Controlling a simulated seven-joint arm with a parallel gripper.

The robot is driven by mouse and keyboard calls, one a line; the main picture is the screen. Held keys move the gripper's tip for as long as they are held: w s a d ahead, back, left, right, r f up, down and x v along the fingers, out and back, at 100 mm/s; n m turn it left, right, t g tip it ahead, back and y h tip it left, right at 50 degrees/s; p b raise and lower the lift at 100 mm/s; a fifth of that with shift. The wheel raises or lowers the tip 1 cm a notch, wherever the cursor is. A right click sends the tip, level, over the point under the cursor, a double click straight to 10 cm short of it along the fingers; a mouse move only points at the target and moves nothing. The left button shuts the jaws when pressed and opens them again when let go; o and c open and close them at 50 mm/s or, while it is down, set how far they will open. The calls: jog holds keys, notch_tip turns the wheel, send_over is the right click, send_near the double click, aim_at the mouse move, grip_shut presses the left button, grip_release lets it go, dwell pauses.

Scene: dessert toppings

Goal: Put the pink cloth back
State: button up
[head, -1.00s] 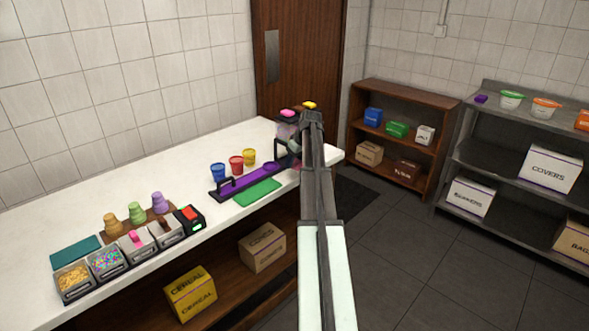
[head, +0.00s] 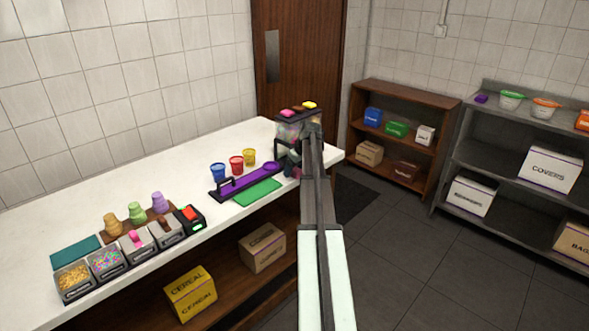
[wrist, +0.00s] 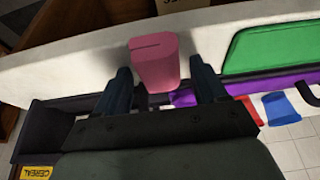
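A pink block-like piece with a dark slit (wrist: 153,62), which looks like the folded pink cloth, shows in the wrist view at the white counter's edge. My gripper (wrist: 162,88) is open. Its two dark fingers stand apart, one on each side of the pink piece's near end. Gaps show beside it, and I cannot tell whether either finger touches it. In the head view my arm covers most of this spot beside the dispenser, and my fingertips are not clear.
The topping dispenser (head: 293,130) with pink and yellow tops stands at the counter's far end. A purple rail tray (head: 240,183) and green mat (head: 257,193) lie nearby, with blue, red and yellow cups (head: 236,165) behind. Open floor (head: 400,270) lies right of the counter.

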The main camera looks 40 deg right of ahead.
jog(key=shift+o, duration=0.3)
jog(key=shift+r, duration=0.1)
jog(key=shift+s+r, duration=0.1)
jog(key=shift+r, duration=0.15)
jog(key=v, duration=1.1)
jog(key=shift+r, duration=0.25)
jog(key=shift+s, duration=0.15)
jog(key=s+a+f+g, duration=0.2)
jog(key=s+a+f, duration=0.1)
jog(key=a+f, duration=1)
jog(key=s+a+f+g+y, duration=0.15)
jog(key=s+a+f, duration=0.25)
jog(key=a+f, duration=1)
jog(key=s+a+f+g, duration=0.25)
jog(key=a+f, duration=0.75)
jog(key=f, duration=0.6)
jog(key=s+a+f+g, duration=0.2)
jog(key=s+a+f, duration=0.7)
jog(key=s+a, duration=0.45)
jog(key=s+a+f+g, duration=0.1)
jog(key=s+a, duration=0.3)
jog(key=s, duration=0.5)
jog(key=s+a+f+g+h, duration=0.1)
jog(key=s+a+f+g, duration=0.1)
jog(key=s, duration=0.7)
jog(key=shift+a+f, duration=0.9)
jog(key=shift+a, duration=0.3)
